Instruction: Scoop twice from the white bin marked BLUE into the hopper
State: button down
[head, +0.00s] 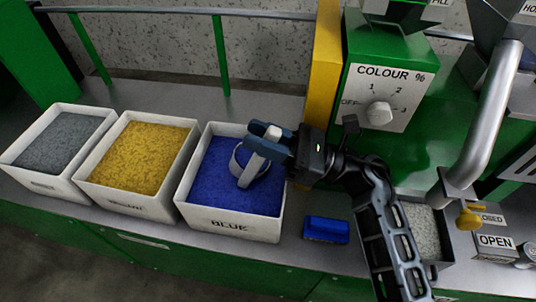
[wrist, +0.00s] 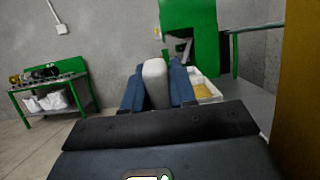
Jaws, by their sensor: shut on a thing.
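The white bin marked BLUE (head: 230,227) stands on the grey bench, full of blue pellets (head: 215,178). My gripper (head: 268,143) is over the bin's back right part, its dark blue fingers shut on the pale handle of a scoop (head: 248,172). The scoop's rounded grey end is low at the pellets; I cannot tell whether it touches them or holds any. In the wrist view, the pale handle (wrist: 155,84) stands between the two fingers. The hopper (head: 510,22) is a grey metal shape at the top right, partly cut off by the frame.
A yellow pellet bin (head: 115,203) and a grey pellet bin (head: 40,184) stand left. A blue block-like object (head: 326,230) lies right of the BLUE bin. A green machine with a dial (head: 379,113), a slanted pipe (head: 485,120) and a yellow handle (head: 470,215) fill the right.

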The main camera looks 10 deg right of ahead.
jog(key=shift+a+r+b, duration=0.1)
jog(key=shift+r+b, duration=0.25)
jog(key=shift+b, duration=0.1)
jog(key=shift+a+r, duration=0.1)
jog(key=shift+r, duration=0.3)
jog(key=w+a+r+g+h+p, duration=0.1)
jog(key=a+r+h+p, duration=0.3)
jog(key=r+p, duration=1)
jog(key=shift+r+p+x, duration=0.25)
jog(key=shift+p+x, duration=1.15)
jog(key=shift+p, duration=1.6)
jog(key=shift+w, duration=0.1)
